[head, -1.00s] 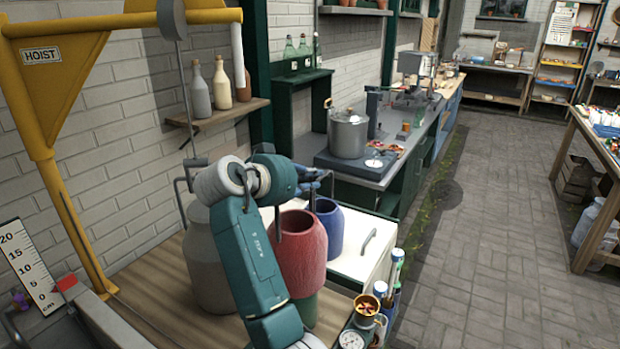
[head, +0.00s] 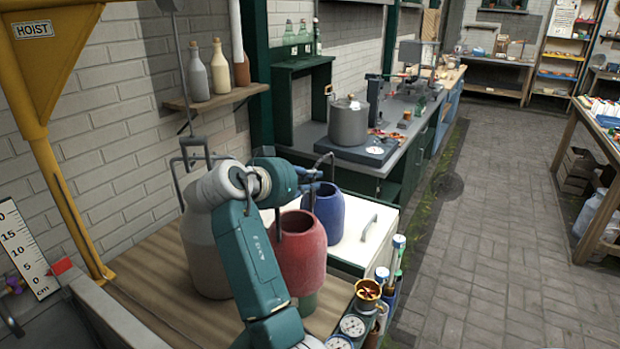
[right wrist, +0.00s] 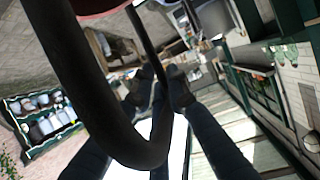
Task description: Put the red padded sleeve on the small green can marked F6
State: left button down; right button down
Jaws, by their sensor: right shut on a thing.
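The red padded sleeve (head: 303,258) stands upright with an open top. Its lower end is at a small green can (head: 307,303), of which a short band shows below the sleeve. The sleeve seems to be around the can's upper part; the overlap is hidden. I cannot read an F6 mark. My right gripper (head: 312,186) is above the sleeve, shut on its dark handle. The right wrist view shows the curved handle (right wrist: 135,148) between the fingers (right wrist: 153,90). My left gripper is not in view.
A large grey can (head: 203,258) stands close left of the sleeve. A brass cup (head: 368,292), gauges and bottles crowd the bench's right edge. The yellow hoist (head: 55,185) is at left.

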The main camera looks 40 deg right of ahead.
aim_at(311, 218)
jog(key=shift+f+b, duration=1.2)
jog(key=shift+f, duration=0.75)
jog(key=shift+f+b, duration=2.4)
jog(key=shift+f, duration=1.3)
jog(key=c, duration=1.6)
grip_release()
jog(key=shift+c, duration=0.2)
notch_tip(311, 218, up, 10)
